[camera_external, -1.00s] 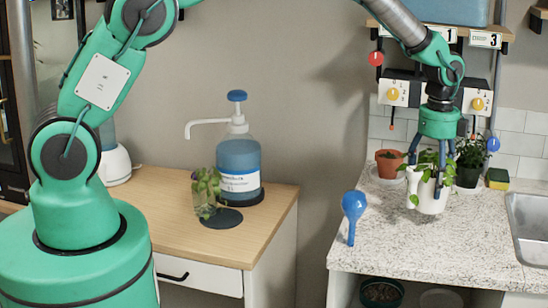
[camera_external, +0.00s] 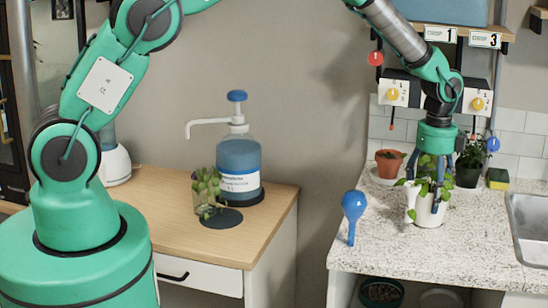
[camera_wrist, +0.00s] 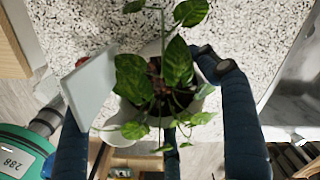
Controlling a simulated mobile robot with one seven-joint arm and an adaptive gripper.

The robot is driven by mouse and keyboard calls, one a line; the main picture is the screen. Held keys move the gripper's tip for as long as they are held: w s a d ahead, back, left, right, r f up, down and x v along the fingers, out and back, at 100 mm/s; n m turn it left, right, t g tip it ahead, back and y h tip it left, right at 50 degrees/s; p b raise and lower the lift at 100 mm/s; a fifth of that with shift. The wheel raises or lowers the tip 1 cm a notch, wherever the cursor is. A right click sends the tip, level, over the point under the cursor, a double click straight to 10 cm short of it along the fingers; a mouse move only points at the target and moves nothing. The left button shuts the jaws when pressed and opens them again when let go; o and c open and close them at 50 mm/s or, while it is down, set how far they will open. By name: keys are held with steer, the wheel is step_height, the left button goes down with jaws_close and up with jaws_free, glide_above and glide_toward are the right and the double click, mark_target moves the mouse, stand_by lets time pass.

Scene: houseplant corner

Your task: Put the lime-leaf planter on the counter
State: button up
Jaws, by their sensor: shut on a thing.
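The lime-leaf planter, a white pot (camera_external: 428,214) with trailing green leaves, is upright over the speckled counter (camera_external: 375,250), left of the sink. Its base looks at or very near the counter top; I cannot tell whether it touches. My gripper (camera_external: 432,190) points down and is shut on the planter, with fingers on both sides of the pot. In the wrist view, the leaves (camera_wrist: 160,80) cover most of the pot between my dark blue fingers. A pale flat piece (camera_wrist: 90,90) shows at the pot's left side.
A terracotta pot (camera_external: 389,163) and a dark-potted plant (camera_external: 470,165) stand behind the planter. A blue watering bulb (camera_external: 353,210) stands at the counter's left. A sponge (camera_external: 497,178) and the sink (camera_external: 530,225) are to the right. Counter room is free in front.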

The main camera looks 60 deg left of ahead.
mark_target(431, 191)
steer(key=o, duration=1.7)
steer(key=shift+f, duration=0.1)
step_height(431, 191, up, 12)
steer(key=p, duration=0.1)
